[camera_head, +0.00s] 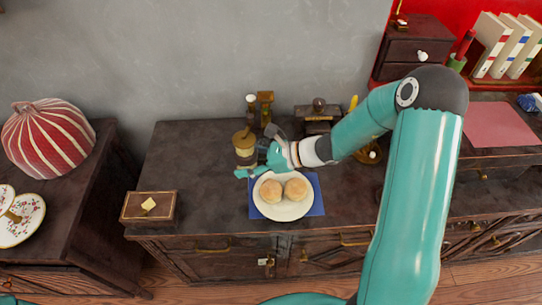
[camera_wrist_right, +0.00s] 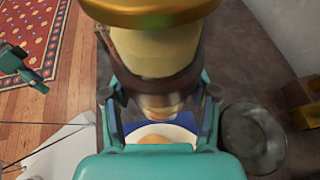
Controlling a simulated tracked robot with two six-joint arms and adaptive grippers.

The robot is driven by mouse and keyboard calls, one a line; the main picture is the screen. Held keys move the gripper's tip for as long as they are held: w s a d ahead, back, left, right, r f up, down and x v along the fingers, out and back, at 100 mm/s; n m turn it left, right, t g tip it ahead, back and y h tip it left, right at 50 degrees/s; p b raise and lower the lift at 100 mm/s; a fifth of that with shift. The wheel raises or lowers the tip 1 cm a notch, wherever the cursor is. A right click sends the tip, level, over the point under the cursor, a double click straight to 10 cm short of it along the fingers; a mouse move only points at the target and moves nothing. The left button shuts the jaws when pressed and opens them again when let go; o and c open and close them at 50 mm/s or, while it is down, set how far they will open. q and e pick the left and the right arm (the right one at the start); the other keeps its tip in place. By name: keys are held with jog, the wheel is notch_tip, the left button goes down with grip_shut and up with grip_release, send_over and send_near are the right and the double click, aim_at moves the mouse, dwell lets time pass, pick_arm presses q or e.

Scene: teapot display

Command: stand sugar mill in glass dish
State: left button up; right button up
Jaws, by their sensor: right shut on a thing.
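The sugar mill (camera_head: 244,140) has a gold top and a pale body with a brown band. My right gripper (camera_head: 247,162) is shut around it and holds it roughly upright over the dark cabinet top. In the right wrist view the mill (camera_wrist_right: 155,50) is between the fingers of the right gripper (camera_wrist_right: 160,98), with its lower end over the plate's edge. The glass dish (camera_wrist_right: 254,138) is dark, round and see-through, just right of the gripper there. In the head view I cannot make the dish out clearly. A teal and dark piece, apparently my left gripper (camera_wrist_right: 22,68), shows small at the left.
A white plate (camera_head: 284,213) with two buns stands on a blue cloth (camera_head: 318,197) just in front. Two tall items (camera_head: 265,106) and a dark box (camera_head: 318,117) stand behind. A wooden box (camera_head: 150,207) is at the left front; cabinet top between is clear.

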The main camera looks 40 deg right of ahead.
jog(key=w+d+r+m+t+h+b, duration=0.1)
jog(key=w+d+r+m+h+b, duration=0.1)
jog(key=w+d+r, duration=0.2)
jog(key=w+d+r+m+t+h+b, duration=0.2)
jog(key=w+d+r+b, duration=0.1)
jog(key=d, duration=0.5)
jog(key=shift+w+r+m, duration=0.3)
jog(key=shift+w+r, duration=0.3)
jog(key=shift+w, duration=0.2)
notch_tip(320, 180, down, 14)
jog(key=b, duration=0.3)
jog(key=shift+f+b, duration=0.35)
jog(key=shift+f, duration=2.2)
jog(key=o, duration=1.5)
jog(key=shift+f, duration=0.1)
pick_arm(q)
notch_tip(320, 180, down, 10)
pick_arm(e)
jog(key=shift+s, duration=0.1)
